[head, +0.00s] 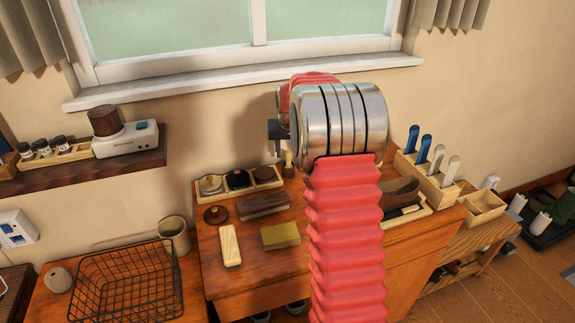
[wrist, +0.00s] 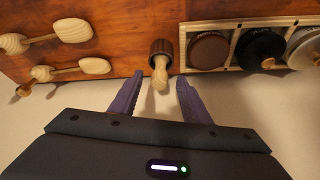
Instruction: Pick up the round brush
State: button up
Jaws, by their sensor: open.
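What looks like the round brush (wrist: 162,49) stands at the wall edge of the wooden bench top (wrist: 120,22) in the wrist view. It has a dark brown round body and a pale wooden handle pointing toward my gripper. In the head view it (head: 289,168) shows small, just right of the tin tray and below my wrist. My gripper (wrist: 160,76) is open, its two purple fingers on either side of the handle with gaps visible. The jaws look empty. In the head view my arm hides much of the bench, and only a dark part of the gripper shows.
A wooden tray of round tins (wrist: 238,43) stands close beside the brush. Pale wooden knobbed pieces (wrist: 68,70) lie on its other side. A dark brush block (head: 263,205), a yellow block (head: 281,236) and a wire basket (head: 125,283) are nearer the front. The wall is close behind.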

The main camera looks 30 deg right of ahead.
aim_at(289, 163)
jog(key=shift+x, duration=1.4)
jog(key=shift+c, duration=0.4)
grip_shut()
